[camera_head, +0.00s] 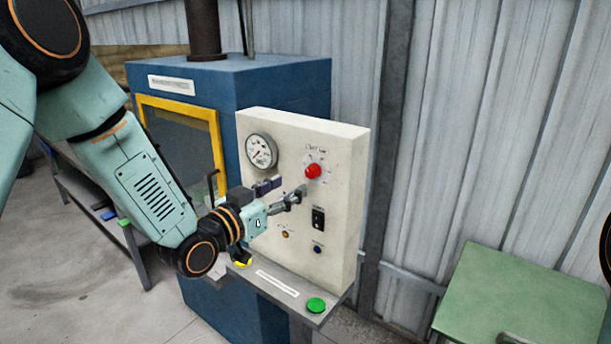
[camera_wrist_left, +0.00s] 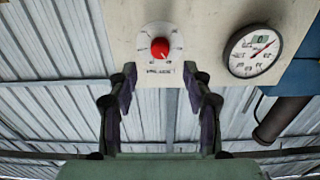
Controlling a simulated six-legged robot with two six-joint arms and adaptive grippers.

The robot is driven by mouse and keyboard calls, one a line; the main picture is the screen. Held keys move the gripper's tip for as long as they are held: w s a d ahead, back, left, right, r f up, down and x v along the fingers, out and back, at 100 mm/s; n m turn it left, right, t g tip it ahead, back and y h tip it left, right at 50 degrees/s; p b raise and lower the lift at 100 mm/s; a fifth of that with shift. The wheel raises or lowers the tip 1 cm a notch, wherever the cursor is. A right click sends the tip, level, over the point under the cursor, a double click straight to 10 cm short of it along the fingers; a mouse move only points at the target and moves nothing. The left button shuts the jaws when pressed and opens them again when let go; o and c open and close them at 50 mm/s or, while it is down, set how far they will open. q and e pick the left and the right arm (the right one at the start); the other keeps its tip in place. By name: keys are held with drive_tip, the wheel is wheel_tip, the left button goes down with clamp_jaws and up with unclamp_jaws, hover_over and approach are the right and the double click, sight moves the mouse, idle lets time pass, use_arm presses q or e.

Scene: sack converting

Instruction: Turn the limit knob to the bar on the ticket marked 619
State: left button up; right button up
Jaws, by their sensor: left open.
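The red limit knob (camera_head: 313,171) sits on the upper right of a cream control panel (camera_head: 340,215), with a marked dial around it. In the left wrist view the knob (camera_wrist_left: 160,48) appears ahead, between and beyond the fingertips. My left gripper (camera_head: 285,192) is in front of the panel, to the lower left of the knob, and apart from it. Its two fingers (camera_wrist_left: 165,85) are spread open with nothing between them. The marks on the dial are too small to read. No ticket marked 619 can be made out. My right gripper is not in view.
A round gauge (camera_head: 261,151) is left of the knob. A black switch (camera_head: 318,219) and small buttons sit below. A shelf with a green button (camera_head: 316,305) juts out under the panel. A blue machine (camera_head: 285,85) stands behind; a green table (camera_head: 525,300) is at right.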

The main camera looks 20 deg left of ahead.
sight(310, 174)
use_arm(q)
drive_tip(key=p+x, duration=0.1)
drive_tip(key=x, duration=0.5)
drive_tip(key=shift+w+d+r, duration=0.1)
drive_tip(key=shift+w+d, duration=0.15)
drive_tip(key=shift+w, duration=0.05)
drive_tip(key=shift+w+a, duration=0.2)
drive_tip(key=shift+w, duration=0.05)
drive_tip(key=shift+c, duration=0.4)
drive_tip(key=shift+d, duration=0.2)
drive_tip(key=c, duration=0.5)
drive_tip(key=shift+a, duration=0.15)
drive_tip(key=shift+c, duration=1.2)
clamp_jaws()
